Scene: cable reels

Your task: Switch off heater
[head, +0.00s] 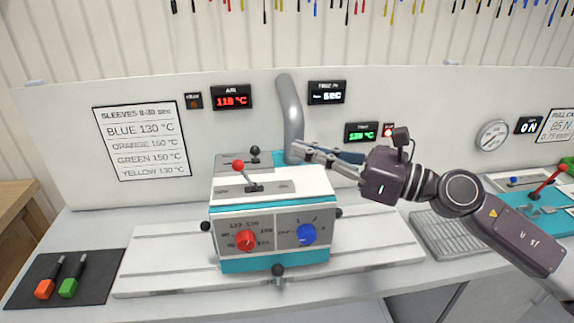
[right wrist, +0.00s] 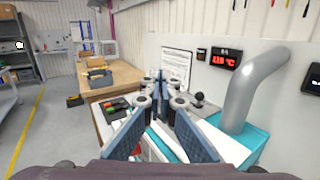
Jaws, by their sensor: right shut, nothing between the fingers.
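The heater box (head: 268,215), white and teal, stands on a white rail plate on the bench. Its front has a red knob (head: 246,240) and a blue knob (head: 306,235). On top are a red-tipped lever (head: 239,166) and, farther back, a black-tipped lever (head: 255,151), which also shows in the right wrist view (right wrist: 198,97). A red display (head: 231,97) above reads about 118 °C. My right gripper (head: 297,151) is shut and empty above the box's back right, in front of the grey pipe. My left gripper is not in view.
The grey pipe (head: 290,105) rises behind the box close to my right fingers. A dark mat (head: 92,290) with red and green tools lies at the left. A grey ribbed tray (head: 445,235) and a second teal device (head: 530,210) are at the right.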

